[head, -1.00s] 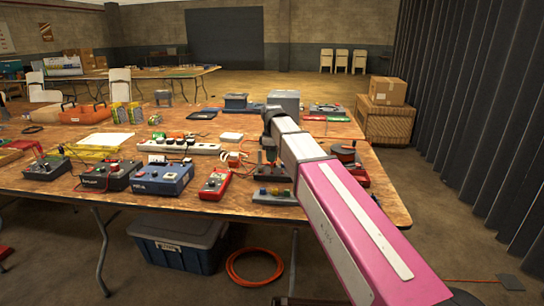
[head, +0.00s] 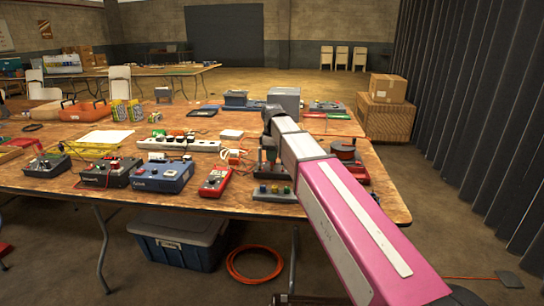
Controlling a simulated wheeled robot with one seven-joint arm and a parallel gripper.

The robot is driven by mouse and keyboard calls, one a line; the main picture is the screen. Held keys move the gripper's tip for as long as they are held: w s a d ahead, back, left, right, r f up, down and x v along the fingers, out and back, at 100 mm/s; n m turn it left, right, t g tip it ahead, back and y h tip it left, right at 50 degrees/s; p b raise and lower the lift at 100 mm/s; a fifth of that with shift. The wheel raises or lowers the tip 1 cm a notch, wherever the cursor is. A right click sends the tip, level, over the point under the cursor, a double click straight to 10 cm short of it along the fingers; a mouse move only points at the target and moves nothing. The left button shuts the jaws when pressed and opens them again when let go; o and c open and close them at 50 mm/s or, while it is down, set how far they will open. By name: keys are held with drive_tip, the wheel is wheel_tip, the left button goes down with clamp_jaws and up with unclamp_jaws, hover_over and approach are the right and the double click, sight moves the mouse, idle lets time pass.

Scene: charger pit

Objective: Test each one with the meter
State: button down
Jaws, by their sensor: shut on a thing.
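My gripper (head: 268,152) hangs below the end of my arm, over the right part of the wooden table (head: 345,207). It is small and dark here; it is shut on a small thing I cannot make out. A red handheld device with a pale face, perhaps the meter (head: 215,181), lies near the front edge, left of my gripper. A blue box (head: 162,178) and two dark boxes with red parts (head: 108,173) (head: 47,165) stand to its left. A white power strip (head: 178,145) with several plugs lies behind them. A low block with coloured knobs (head: 274,193) sits in front of my gripper.
An orange cable (head: 238,158) lies left of my gripper. A reel-like thing (head: 343,150) stands to its right. Under the table are a blue bin (head: 178,240) and an orange cable coil (head: 254,263).

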drive_tip(key=shift+f, duration=0.3)
idle(0.5)
drive_tip(key=c, duration=0.7)
unclamp_jaws()
drive_tip(key=shift+r, duration=0.15)
drive_tip(key=shift+r, duration=3.65)
